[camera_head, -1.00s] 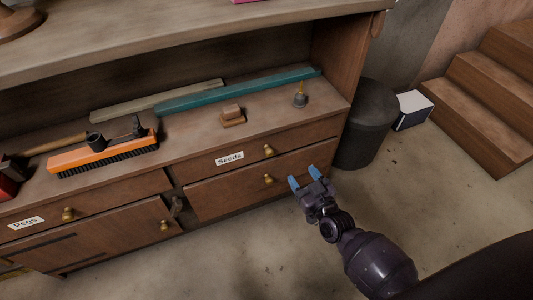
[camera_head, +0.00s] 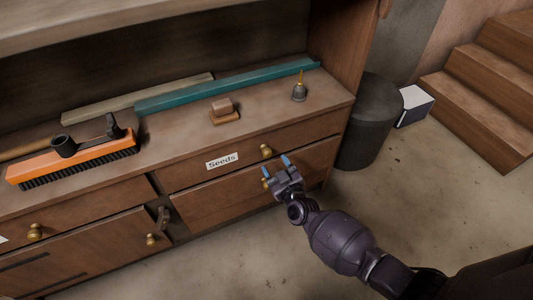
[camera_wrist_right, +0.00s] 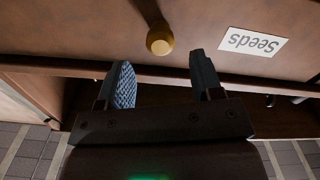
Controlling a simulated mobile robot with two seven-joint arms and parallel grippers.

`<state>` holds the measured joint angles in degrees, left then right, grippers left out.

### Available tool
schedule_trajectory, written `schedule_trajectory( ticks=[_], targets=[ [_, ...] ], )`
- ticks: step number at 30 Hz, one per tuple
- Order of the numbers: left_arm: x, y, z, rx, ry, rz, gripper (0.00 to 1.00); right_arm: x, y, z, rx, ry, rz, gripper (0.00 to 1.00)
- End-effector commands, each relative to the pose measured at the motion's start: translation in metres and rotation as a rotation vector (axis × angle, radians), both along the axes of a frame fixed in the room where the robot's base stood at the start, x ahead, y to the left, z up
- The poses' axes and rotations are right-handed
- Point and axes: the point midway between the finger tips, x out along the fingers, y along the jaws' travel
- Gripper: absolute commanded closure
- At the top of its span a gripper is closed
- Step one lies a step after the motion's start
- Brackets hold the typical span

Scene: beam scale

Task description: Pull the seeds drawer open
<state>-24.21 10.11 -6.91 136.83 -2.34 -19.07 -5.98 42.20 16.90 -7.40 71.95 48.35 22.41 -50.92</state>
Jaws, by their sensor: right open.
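The seeds drawer (camera_head: 310,133) is shut in the upper row of the wooden cabinet, with a white "Seeds" label (camera_head: 222,161) and a round brass knob (camera_head: 266,151). In the right wrist view the label (camera_wrist_right: 252,42) is upside down, and the knob (camera_wrist_right: 160,40) lies ahead of the fingertips, between their two lines. My right gripper (camera_head: 275,166) is open and empty in front of the drawer, fingers pointing toward the cabinet. In the right wrist view the gripper (camera_wrist_right: 161,75) shows a wide gap between its fingers and does not hold the knob. My left gripper is not in view.
A lower drawer (camera_head: 225,203) with its own knob (camera_head: 265,183) is just below. On the cabinet top lie an orange brush (camera_head: 70,163), a teal bar (camera_head: 225,85), a wooden block (camera_head: 224,111) and a small bell-like object (camera_head: 299,91). A dark bin (camera_head: 365,125) stands right of the cabinet.

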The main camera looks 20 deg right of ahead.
Motion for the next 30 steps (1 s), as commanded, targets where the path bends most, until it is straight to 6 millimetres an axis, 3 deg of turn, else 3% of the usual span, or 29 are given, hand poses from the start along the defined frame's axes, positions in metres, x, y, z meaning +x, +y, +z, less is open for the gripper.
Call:
schedule_trajectory(
  ticks=[12,25,26,30],
  targets=[
    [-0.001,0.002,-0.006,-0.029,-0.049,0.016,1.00,0.052,0.002,-0.004,0.001,0.004,0.001,0.40],
    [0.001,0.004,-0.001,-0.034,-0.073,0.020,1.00,0.062,0.002,0.000,0.000,0.001,0.001,0.40],
    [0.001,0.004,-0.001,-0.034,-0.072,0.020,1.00,0.062,0.002,0.000,0.000,0.001,0.001,0.42],
    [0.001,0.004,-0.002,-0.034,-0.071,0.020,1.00,0.061,0.002,-0.001,0.001,0.001,0.001,0.63]
  ],
)
